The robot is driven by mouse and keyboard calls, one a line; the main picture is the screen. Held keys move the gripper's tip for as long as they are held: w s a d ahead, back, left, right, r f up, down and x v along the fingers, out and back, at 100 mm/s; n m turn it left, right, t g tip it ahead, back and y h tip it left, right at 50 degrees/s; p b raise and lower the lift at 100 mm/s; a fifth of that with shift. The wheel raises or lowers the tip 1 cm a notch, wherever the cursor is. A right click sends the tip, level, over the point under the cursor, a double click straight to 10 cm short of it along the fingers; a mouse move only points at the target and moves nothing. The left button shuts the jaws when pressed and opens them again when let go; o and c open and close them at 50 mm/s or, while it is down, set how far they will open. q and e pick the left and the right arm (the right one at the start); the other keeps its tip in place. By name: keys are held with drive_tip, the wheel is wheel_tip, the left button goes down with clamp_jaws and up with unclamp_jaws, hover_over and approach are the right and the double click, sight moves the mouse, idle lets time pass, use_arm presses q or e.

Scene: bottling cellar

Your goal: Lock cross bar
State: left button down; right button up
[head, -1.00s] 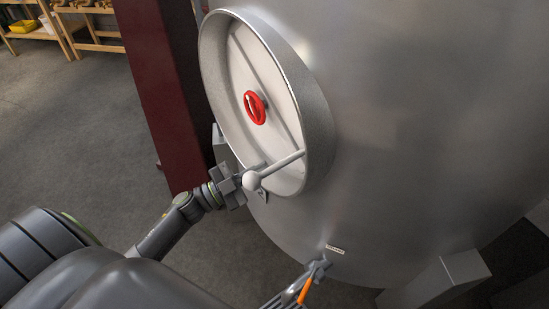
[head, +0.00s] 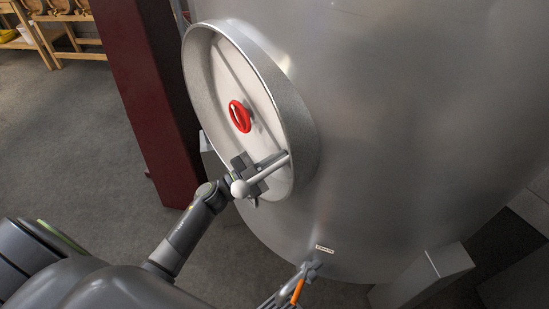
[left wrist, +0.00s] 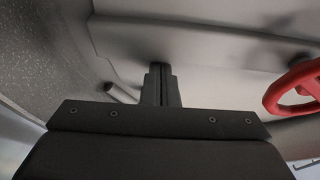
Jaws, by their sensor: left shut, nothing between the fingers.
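The cross bar (head: 222,62) is a grey bar running diagonally over the pale round tank door, with a red handwheel (head: 239,116) at its middle. A lever with a pale ball knob (head: 239,188) reaches from the door's lower rim towards me. My left gripper (head: 265,166) is shut and empty, in front of the door's lower part, partly hidden by the lever. In the left wrist view, its closed fingers (left wrist: 161,85) point at the broad bar (left wrist: 200,38), with the handwheel (left wrist: 295,88) at right. Contact cannot be told. My right gripper is not in view.
The door's deep metal rim (head: 290,105) surrounds the door on the big steel tank (head: 420,110). A dark red post (head: 150,100) stands close at left. A tap with an orange handle (head: 298,290) sticks out below. Open floor (head: 60,130) lies at left.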

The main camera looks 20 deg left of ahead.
sight(264, 152)
use_arm(q)
drive_tip(key=shift+f, duration=0.1)
drive_tip(key=a+f+m+g+b, duration=0.1)
drive_tip(key=f+m+b, duration=0.1)
drive_tip(key=w+a+f+m+b, duration=0.1)
drive_tip(key=f+m, duration=0.1)
drive_tip(key=w+a+f+m+g+b, duration=0.1)
drive_tip(key=a+f+m+b, duration=0.1)
drive_tip(key=m, duration=0.1)
drive_tip(key=shift+a+g+h+b, duration=0.1)
drive_tip(key=shift+g+h+b, duration=0.2)
drive_tip(key=shift+b, duration=0.05)
drive_tip(key=a+m+b, duration=0.1)
drive_tip(key=w+a+f+m+g+b, duration=0.1)
drive_tip(key=a+f+m+b, duration=0.1)
drive_tip(key=a+m, duration=0.1)
drive_tip(key=shift+w, duration=0.4)
drive_tip(key=shift+w+a+f+m+g+y+b, duration=0.1)
drive_tip(key=shift+w+a+m+g+y+b, duration=0.15)
drive_tip(key=shift+a+m+b, duration=0.2)
drive_tip(key=shift+w+a+m+g+y+b, duration=0.2)
drive_tip(key=shift+a+m+b, duration=0.1)
drive_tip(key=shift+a+m, duration=0.15)
drive_tip(key=shift+a, duration=0.1)
